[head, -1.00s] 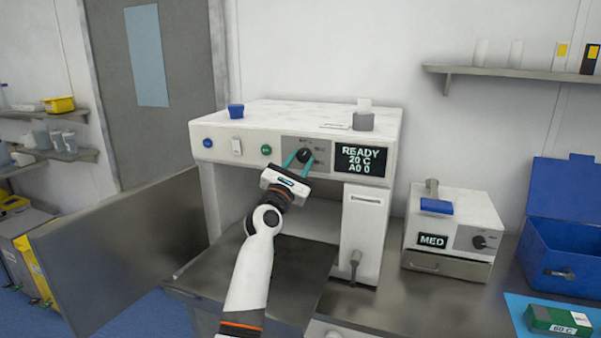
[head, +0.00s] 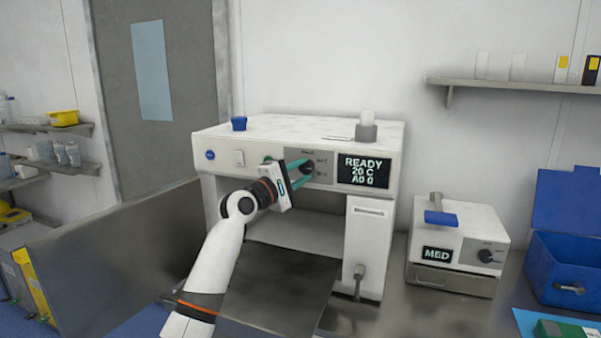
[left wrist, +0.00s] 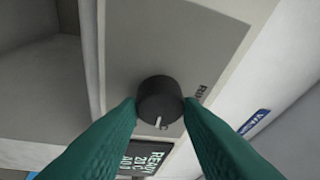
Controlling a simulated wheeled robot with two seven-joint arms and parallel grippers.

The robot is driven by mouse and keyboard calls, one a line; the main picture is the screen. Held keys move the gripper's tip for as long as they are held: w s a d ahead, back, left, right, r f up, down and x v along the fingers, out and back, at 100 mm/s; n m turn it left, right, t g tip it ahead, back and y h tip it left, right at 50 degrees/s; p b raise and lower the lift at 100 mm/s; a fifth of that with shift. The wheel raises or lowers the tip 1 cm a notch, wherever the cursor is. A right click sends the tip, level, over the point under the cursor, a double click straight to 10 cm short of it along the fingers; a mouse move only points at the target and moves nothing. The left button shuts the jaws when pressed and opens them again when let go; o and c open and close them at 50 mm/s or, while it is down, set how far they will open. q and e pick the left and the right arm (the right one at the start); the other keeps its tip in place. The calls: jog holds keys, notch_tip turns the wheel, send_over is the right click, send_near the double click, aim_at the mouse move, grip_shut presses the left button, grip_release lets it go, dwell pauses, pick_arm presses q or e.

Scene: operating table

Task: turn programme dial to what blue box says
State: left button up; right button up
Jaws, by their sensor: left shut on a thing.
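The black programme dial (head: 308,169) is on a grey panel on the front of the white machine (head: 225,180). My left gripper (head: 303,171) has its green fingers on either side of the dial and is shut on it. In the left wrist view the fingertips (left wrist: 160,108) touch the dial (left wrist: 160,92) on both sides. Its pale pointer faces the display side. My right gripper is not in view.
A smaller white device (head: 480,225) with a MED display and its own dial stands right of the machine. A green box (head: 565,329) lies on a blue mat (head: 524,320), cut off at the bottom. A grey panel (head: 120,245) is at the left.

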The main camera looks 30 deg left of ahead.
pick_arm(q)
jog(key=m+p, duration=0.1)
jog(key=m+g, duration=0.1)
jog(key=m, duration=0.1)
jog(key=shift+r+m+p, duration=0.2)
jog(key=shift+m+p, duration=0.1)
jog(key=shift+p, duration=0.05)
jog(key=shift+m+g+p, duration=0.8)
jog(key=shift+m+p, duration=0.15)
jog(key=shift+m, duration=0.45)
jog(key=o, duration=1)
jog(key=s+b, duration=0.1)
jog(key=s, duration=0.3)
jog(key=s+a+b, duration=0.1)
jog(key=s, duration=0.3)
jog(key=s+a+r+b, duration=0.1)
jog(key=s+b, duration=0.1)
jog(key=s, duration=0.1)
jog(key=shift+s, duration=0.4)
